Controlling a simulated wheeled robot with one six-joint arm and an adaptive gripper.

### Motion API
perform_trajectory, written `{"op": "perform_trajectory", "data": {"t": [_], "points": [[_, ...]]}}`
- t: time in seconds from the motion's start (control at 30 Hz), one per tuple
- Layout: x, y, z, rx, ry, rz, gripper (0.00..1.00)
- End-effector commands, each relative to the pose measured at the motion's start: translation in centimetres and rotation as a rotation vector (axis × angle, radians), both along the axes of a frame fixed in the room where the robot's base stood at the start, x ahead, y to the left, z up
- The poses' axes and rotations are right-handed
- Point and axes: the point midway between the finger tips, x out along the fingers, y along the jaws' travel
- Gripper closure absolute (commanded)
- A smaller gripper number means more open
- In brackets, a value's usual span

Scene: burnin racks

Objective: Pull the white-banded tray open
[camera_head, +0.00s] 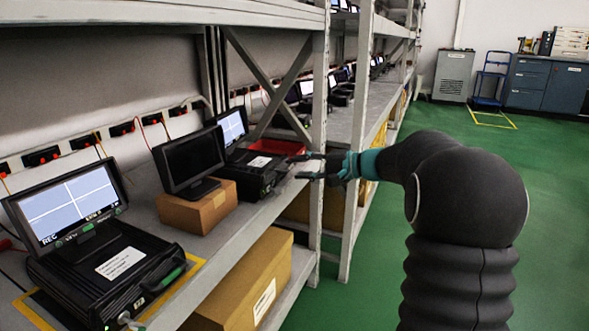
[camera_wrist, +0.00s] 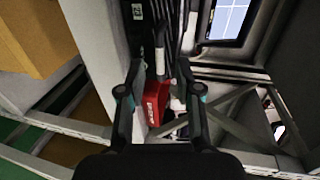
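I cannot make out a tray with a clear white band in either view. A black case (camera_head: 250,175) with a white label stands on the shelf, a lit monitor behind it. My gripper (camera_head: 303,166) is just right of the case's front, pointing left, its fingers apart. In the wrist view my gripper (camera_wrist: 160,90) is also open, with a dark case front and slim grey bars (camera_wrist: 160,42) beyond and between the fingers. I cannot tell whether a finger touches the case. A red bin (camera_head: 278,147) lies behind the case; it also shows in the wrist view (camera_wrist: 156,102).
A white rack upright (camera_head: 320,130) stands close beside my gripper. A nearer black case (camera_head: 105,275) with a green handle and a dark monitor (camera_head: 190,160) on a cardboard box share the shelf. A large carton (camera_head: 245,285) sits below. The green aisle floor is open at right.

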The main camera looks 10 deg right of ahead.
Motion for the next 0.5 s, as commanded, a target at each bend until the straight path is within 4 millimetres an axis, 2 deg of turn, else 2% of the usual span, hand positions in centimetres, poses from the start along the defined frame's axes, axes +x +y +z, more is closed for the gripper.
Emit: {"op": "perform_trajectory", "data": {"t": [0.2, 0.5], "points": [[1.2, 1.7, -0.5, 0.000, 0.000, 0.000, 0.66], [1.4, 2.0, -0.5, 0.000, 0.000, 0.000, 0.66]]}}
